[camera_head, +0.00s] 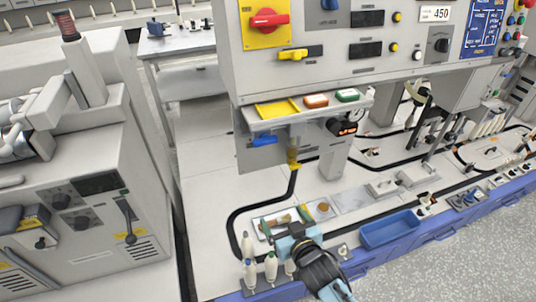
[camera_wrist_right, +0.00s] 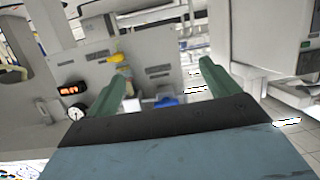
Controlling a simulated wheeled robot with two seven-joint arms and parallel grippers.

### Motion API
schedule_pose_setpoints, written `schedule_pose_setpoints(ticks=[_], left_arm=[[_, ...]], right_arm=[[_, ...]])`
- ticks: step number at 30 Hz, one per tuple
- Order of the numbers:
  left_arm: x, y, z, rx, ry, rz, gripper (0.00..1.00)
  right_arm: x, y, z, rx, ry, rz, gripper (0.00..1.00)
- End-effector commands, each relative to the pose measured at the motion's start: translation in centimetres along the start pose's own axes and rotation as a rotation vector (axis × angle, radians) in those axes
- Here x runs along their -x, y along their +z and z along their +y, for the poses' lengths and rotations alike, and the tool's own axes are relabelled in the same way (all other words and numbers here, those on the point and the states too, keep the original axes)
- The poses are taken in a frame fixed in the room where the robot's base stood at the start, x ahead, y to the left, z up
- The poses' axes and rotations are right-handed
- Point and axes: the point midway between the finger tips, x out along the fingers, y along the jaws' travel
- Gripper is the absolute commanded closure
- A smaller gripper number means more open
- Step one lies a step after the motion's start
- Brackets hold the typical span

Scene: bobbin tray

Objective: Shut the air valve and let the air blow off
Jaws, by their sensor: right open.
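The air valve seems to be the blue lever (camera_head: 262,140) on the grey panel under the cabinet, beside a yellow fitting (camera_head: 293,158) with a black hose. The lever lies nearly level. A round gauge (camera_head: 356,114) and a lit red display (camera_head: 347,127) are to its right; the reading is too small to tell. My right gripper (camera_head: 285,220) is open and empty, low in front of the panel and apart from the lever. In the upside-down right wrist view, the blue lever (camera_wrist_right: 165,102) shows between the open fingers (camera_wrist_right: 162,75). My left gripper is out of view.
Pale bobbins (camera_head: 271,266) stand near my right gripper. A blue bin (camera_head: 390,229) is to its right. A large machine (camera_head: 80,190) stands at left.

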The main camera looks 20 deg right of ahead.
Motion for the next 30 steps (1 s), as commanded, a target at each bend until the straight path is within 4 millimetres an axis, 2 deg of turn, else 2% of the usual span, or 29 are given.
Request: schedule_pose_setpoints(ticks=[1,3,6,8,14,30], left_arm=[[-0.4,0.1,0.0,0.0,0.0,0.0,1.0],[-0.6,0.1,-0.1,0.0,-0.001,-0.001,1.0],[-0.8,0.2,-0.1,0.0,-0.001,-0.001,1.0],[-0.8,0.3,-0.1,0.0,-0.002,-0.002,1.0],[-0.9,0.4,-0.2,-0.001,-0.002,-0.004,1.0],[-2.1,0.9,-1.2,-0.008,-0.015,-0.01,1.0]], right_arm=[[-0.1,-3.3,0.3,-0.007,0.011,0.078,0.13],[0.2,-7.0,0.7,-0.014,0.024,0.162,0.13],[0.8,-10.6,1.2,-0.019,0.037,0.243,0.13],[1.1,-11.8,1.3,-0.022,0.041,0.27,0.13],[-0.1,-13.2,1.5,-0.021,0.044,0.292,0.13],[-9.6,-15.8,1.9,-0.022,0.044,0.289,0.13]])
